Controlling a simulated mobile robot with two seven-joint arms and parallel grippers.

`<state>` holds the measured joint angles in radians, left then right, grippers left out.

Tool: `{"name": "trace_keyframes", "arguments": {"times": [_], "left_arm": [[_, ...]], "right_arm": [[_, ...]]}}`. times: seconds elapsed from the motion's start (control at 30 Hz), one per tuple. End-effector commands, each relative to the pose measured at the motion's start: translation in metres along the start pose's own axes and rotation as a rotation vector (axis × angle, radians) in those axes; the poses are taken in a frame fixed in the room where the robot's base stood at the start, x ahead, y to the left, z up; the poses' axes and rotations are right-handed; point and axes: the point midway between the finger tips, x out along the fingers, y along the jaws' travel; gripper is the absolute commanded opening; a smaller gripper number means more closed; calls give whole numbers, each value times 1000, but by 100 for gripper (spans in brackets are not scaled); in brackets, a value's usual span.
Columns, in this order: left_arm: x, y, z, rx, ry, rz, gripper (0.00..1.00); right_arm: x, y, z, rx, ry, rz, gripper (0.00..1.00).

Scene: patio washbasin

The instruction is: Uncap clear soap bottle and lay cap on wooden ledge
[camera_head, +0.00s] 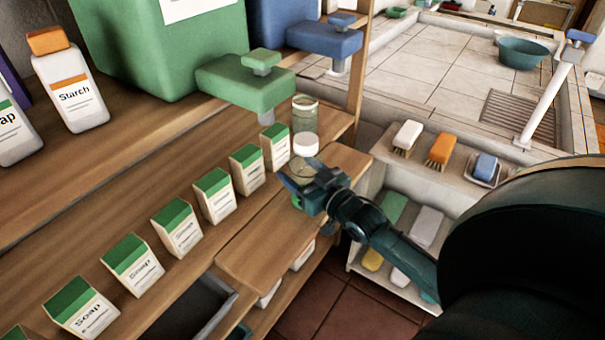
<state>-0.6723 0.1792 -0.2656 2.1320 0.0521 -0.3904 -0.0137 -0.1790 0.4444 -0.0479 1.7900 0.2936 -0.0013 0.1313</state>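A clear bottle (299,170) with a white cap (306,143) stands near the right end of the wooden ledge (262,240). The cap sits on the bottle's top. My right gripper (303,182), on the arm coming in from the right, is at the bottle's lower body and hides part of it. I cannot tell whether its fingers are closed on the bottle. A clear container (304,114) with a pale rim stands just behind. My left gripper is not in view.
Several green-and-white soap boxes (180,229) stand in a row on the ledge. Brushes (440,150) lie on the right-hand shelf by the basin. The front ledge has bare wood.

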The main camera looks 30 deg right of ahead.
Motion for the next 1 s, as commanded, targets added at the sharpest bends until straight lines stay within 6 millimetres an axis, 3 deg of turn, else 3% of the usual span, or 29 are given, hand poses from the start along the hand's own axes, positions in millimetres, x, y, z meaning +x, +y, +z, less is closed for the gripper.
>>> {"name": "trace_keyframes", "arguments": {"times": [0.3, 0.5, 0.87, 0.9, 1.0], "left_arm": [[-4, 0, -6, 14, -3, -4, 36], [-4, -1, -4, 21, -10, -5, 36], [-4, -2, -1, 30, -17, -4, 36], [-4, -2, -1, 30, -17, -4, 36], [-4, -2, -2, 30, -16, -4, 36]], "right_arm": [[0, 0, -63, -2, 7, -1, 38], [0, 1, -91, -2, 5, 0, 38], [0, 1, -97, -1, 3, 1, 38], [0, 1, -97, -1, 3, 1, 59], [0, 1, -97, -1, 3, 1, 51]]}}
